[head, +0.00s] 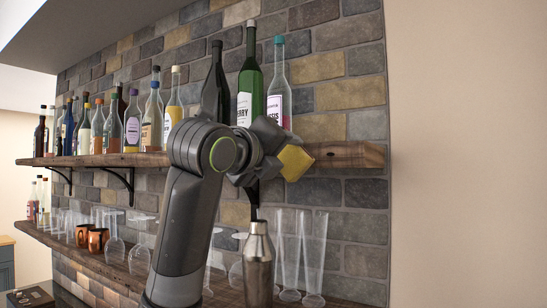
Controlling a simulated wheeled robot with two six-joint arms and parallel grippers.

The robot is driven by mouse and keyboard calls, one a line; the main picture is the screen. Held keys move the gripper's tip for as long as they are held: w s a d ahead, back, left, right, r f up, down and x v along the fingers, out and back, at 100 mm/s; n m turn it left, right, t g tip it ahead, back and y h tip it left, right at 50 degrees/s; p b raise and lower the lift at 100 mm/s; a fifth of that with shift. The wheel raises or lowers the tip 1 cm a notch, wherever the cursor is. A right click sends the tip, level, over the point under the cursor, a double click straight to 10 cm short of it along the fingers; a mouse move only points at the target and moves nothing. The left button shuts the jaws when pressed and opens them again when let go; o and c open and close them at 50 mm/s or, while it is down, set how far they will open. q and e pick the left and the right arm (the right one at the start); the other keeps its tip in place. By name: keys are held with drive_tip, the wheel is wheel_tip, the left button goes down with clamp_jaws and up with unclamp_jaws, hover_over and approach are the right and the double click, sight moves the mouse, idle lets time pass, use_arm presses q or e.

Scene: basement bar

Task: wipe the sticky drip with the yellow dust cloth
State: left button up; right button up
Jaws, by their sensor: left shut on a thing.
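The yellow dust cloth (296,162) shows in the head view at the front edge of the upper wooden shelf, near its right end. My left gripper (280,150) is shut on the cloth and holds it at the shelf, below the bottles. I cannot tell whether the cloth touches the wood. The sticky drip is not visible; the arm and cloth cover part of the shelf. My right gripper is not in view.
The upper shelf (350,155) holds several bottles, with a green bottle (250,85) and a clear teal-capped bottle (279,95) close behind my gripper. A metal shaker (258,262), glasses and copper mugs (97,240) stand on the lower shelf. The shelf's right end is bare.

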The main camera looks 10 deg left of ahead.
use_arm(q)
drive_tip(key=shift+s+d+b, duration=0.2)
drive_tip(key=shift+s+d, duration=0.05)
drive_tip(key=shift+d, duration=0.45)
drive_tip(key=shift+s+d+b, duration=0.2)
drive_tip(key=shift+d, duration=0.45)
drive_tip(key=shift+a+r, duration=0.1)
drive_tip(key=w+a+p, duration=0.1)
drive_tip(key=w+a, duration=0.1)
drive_tip(key=a, duration=0.4)
drive_tip(key=shift+w+a, duration=0.35)
drive_tip(key=shift+w, duration=0.05)
drive_tip(key=shift+s, duration=0.1)
drive_tip(key=shift+b+v, duration=1.25)
drive_tip(key=shift+v, duration=1.7)
